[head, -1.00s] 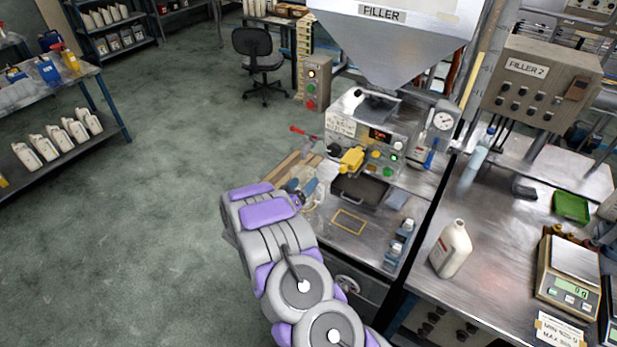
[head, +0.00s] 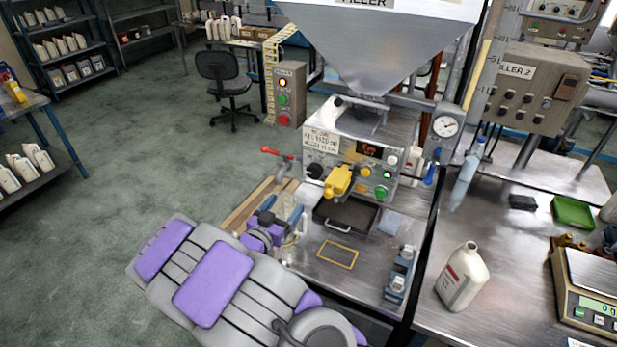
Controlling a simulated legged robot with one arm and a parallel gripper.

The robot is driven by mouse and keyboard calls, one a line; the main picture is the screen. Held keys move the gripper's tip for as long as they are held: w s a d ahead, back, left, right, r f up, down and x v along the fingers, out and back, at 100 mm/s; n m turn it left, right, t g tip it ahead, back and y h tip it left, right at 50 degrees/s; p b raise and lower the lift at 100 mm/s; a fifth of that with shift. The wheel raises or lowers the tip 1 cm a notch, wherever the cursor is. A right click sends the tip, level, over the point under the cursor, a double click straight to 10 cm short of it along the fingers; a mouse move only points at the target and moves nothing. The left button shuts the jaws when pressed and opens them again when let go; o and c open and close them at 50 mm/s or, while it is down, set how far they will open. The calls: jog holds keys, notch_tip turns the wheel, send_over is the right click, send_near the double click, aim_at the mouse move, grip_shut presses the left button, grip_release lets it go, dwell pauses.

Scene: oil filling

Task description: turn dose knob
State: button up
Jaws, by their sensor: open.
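The filler's control panel (head: 348,158) faces me below the steel hopper. A round black knob (head: 316,171) sits at its left side, under a white label; I take it as the dose knob, though its lettering is too small to read. My gripper (head: 283,210) is open, with blue-tipped fingers, in front of and below the panel, to the lower left of the black knob and apart from it. A clear jug-like container (head: 292,232) shows beside and partly behind the gripper; I cannot tell whether they touch.
A yellow nozzle (head: 339,180) juts out just right of the knob, and a red-handled lever (head: 272,151) sticks out to its left. A black drip tray (head: 346,213) lies below. A white bottle (head: 462,277) stands on the right bench.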

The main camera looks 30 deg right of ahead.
jog(key=b, duration=0.1)
send_near(312, 174)
jog(key=x, duration=0.4)
jog(key=shift+d+f, duration=0.1)
jog(key=x, duration=0.5)
jog(key=shift+b, duration=0.4)
jog(key=shift+w+d, duration=0.1)
jog(key=shift+d, duration=0.3)
jog(key=shift+a, duration=0.5)
jog(key=shift+c, duration=1.1)
jog(key=shift+d, duration=0.25)
jog(key=c, duration=0.8)
jog(key=shift+a+f+m+b, duration=0.1)
jog(key=shift+m+b, duration=0.45)
jog(key=shift+m, duration=0.05)
jog(key=shift+m+b, duration=0.6)
jog(key=shift+m, duration=0.3)
